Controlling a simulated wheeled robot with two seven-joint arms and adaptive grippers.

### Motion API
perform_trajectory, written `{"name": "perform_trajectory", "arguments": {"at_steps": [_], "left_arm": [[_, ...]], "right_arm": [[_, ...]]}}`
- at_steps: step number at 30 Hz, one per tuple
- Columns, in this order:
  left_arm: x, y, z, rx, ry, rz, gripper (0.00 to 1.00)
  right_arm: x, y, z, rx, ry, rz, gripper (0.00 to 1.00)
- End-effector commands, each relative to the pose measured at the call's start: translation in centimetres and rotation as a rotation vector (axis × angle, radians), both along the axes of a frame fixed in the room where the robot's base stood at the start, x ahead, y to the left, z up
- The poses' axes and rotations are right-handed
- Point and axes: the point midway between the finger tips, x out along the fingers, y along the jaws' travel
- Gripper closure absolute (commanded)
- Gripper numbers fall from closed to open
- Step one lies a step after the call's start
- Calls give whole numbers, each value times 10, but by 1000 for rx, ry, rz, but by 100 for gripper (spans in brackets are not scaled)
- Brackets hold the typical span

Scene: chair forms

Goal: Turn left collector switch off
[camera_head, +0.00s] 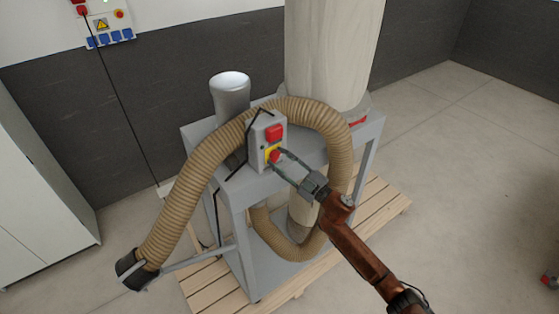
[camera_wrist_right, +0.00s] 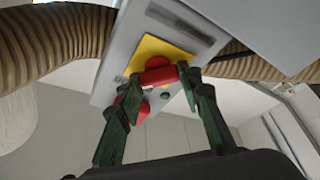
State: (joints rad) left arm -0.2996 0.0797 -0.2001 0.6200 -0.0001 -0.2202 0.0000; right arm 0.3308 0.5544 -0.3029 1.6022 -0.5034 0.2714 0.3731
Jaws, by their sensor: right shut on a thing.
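The collector switch is a grey box (camera_head: 256,158) on the front of the dust collector (camera_head: 217,188). It has a red part (camera_head: 275,132) at its top and a red knob (camera_head: 274,157) on a yellow plate below. My right gripper (camera_head: 279,161) is at this knob, its fingers shut on it. In the right wrist view the red knob (camera_wrist_right: 158,73) sits between the two dark green fingertips (camera_wrist_right: 160,87), in front of the yellow plate (camera_wrist_right: 158,50). I cannot tell the knob's on or off position. My left gripper is not in view.
A ribbed beige hose (camera_head: 188,190) loops around the switch box and ends in a black nozzle (camera_head: 137,270) at lower left. The collector stands on a wooden pallet (camera_head: 380,206). A white cabinet (camera_head: 40,190) stands at left. Floor at right is mostly clear.

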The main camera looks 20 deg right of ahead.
Motion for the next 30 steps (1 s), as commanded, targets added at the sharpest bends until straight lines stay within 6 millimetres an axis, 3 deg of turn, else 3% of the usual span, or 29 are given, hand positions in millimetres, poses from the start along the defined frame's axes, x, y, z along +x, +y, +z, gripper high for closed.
{"name": "perform_trajectory", "arguments": {"at_steps": [18,30], "left_arm": [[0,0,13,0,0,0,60],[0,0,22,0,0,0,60]], "right_arm": [[0,-1,2,-531,-192,1,91],[0,0,2,-723,-262,0,91]]}}
